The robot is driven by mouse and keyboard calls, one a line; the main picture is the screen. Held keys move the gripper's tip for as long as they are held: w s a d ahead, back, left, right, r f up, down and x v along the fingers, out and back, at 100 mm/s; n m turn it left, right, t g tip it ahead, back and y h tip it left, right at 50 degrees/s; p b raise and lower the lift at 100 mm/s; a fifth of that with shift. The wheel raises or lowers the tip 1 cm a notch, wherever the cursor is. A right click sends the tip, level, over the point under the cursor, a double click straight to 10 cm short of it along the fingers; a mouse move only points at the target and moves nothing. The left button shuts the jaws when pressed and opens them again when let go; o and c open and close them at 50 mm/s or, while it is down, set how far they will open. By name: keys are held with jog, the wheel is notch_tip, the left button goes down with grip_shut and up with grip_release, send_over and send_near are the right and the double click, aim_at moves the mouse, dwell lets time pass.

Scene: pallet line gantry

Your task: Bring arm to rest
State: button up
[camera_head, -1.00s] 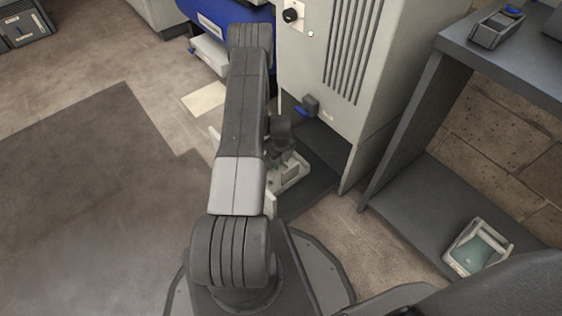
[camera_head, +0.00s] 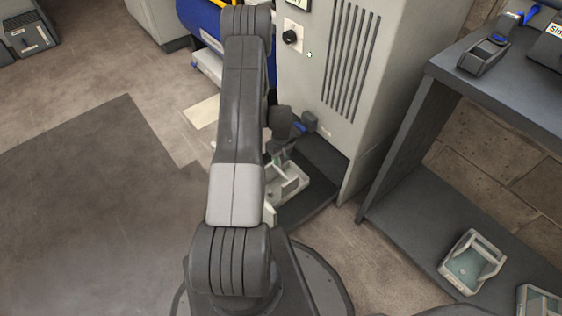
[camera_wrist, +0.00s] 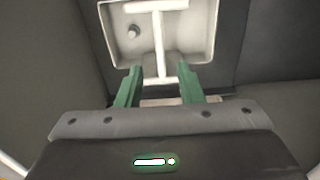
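My arm reaches forward in the head view and bends down at its far end. My gripper (camera_wrist: 160,88) has two green fingers standing apart in the wrist view, with a gap between them. A pale tray (camera_wrist: 205,48) with a T-shaped bar lies just beyond the fingertips. The bar's stem lines up with the gap; I cannot tell whether it reaches between the fingers. In the head view the pale tray (camera_head: 293,187) sits low at the cabinet's open bay, below my wrist and partly hidden by my arm.
The grey cabinet (camera_head: 395,75) stands close right of my arm, with a black knob and a small green light. A dark shelf unit (camera_head: 395,165) stands at right, holding a tray with teal inside (camera_head: 468,268) and a blue-levered device (camera_head: 487,52).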

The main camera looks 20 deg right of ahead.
aim_at(281, 171)
jog(key=shift+r, duration=0.3)
notch_tip(281, 171, down, 13)
jog(key=b, duration=0.4)
jog(key=shift+r+b, duration=0.2)
jog(key=shift+b, duration=0.15)
jog(key=shift+r+p, duration=0.9)
jog(key=shift+r, duration=1.05)
